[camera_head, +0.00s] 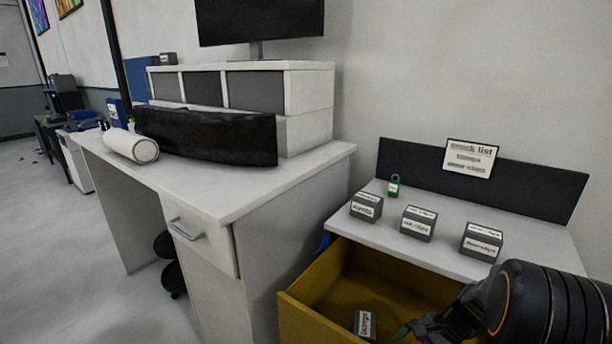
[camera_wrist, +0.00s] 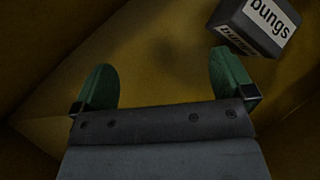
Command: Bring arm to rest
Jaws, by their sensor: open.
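My gripper (camera_head: 403,331) is at the lower right in the head view, low over the open yellow drawer (camera_head: 298,311). In the wrist view my gripper (camera_wrist: 164,85) shows two green fingertips spread apart with nothing between them. A dark box labelled "bungs" (camera_wrist: 262,24) lies in the drawer, just beyond the right fingertip and apart from it as far as I can tell. The same box (camera_head: 365,324) shows in the head view, left of my gripper. My dark arm comes in from the right edge.
Above the drawer, a white top (camera_head: 455,261) carries several labelled dark boxes, one of them here (camera_head: 418,223), and a green padlock (camera_head: 393,186). A list sign (camera_head: 470,158) stands behind.

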